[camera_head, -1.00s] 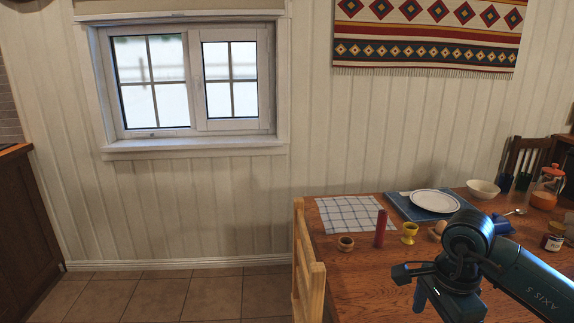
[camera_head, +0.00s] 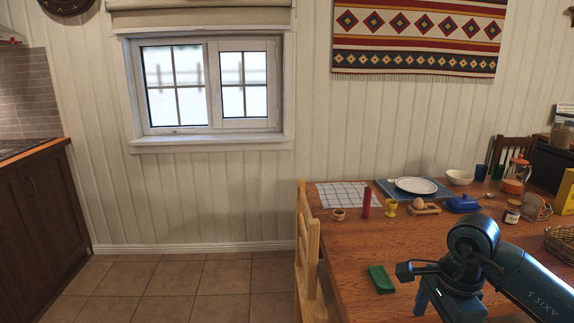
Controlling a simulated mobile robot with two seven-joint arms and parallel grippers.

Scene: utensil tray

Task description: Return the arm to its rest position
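My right arm comes in from the lower right, over the near part of the wooden table (camera_head: 345,259). My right gripper (camera_head: 436,303) points down near the bottom edge of the picture. Its fingertips are partly cut off and dark, so I cannot tell whether it is open or shut. I see nothing held in it. A small green object (camera_head: 380,279) lies on the table just left of the gripper, apart from it in the picture. My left arm and gripper are not in view.
A wooden chair (camera_head: 308,240) stands at the table's left edge. A checked cloth (camera_head: 341,195), red cylinder (camera_head: 366,204), yellow egg cup (camera_head: 391,207), white plate (camera_head: 416,185) and blue butter dish (camera_head: 463,203) stand farther back. A wicker basket (camera_head: 560,243) is at right. The left floor is clear.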

